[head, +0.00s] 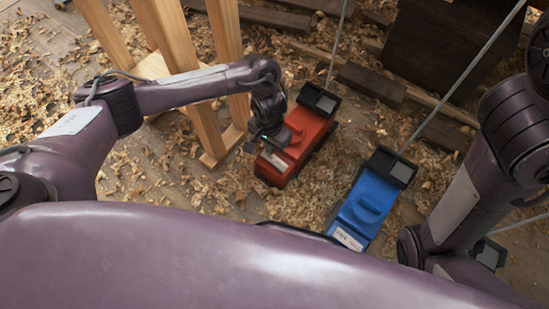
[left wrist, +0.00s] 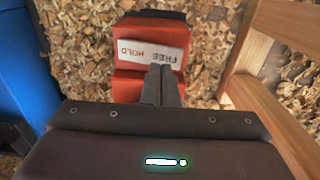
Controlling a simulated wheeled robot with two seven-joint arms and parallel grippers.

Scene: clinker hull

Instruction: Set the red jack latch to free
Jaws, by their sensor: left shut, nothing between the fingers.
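The red jack (head: 300,143) stands on the shaving-covered floor near the middle of the head view, with a black block at its far end. In the left wrist view the red jack (left wrist: 127,88) carries a white label (left wrist: 152,51) with the words HOLD in red and FREE in dark letters, FREE to the right of HOLD. My left gripper (head: 262,143) is over the near left part of the red jack. In the left wrist view its fingers (left wrist: 162,70) are together and empty, in front of the label's lower edge. I cannot make out the latch or its setting. My right gripper is out of view.
A blue jack (head: 367,203) stands to the right of the red one, and its side shows in the left wrist view (left wrist: 18,75). A wooden trestle (head: 203,120) stands close to the left. Grey rods rise from the jacks. Planks lie behind.

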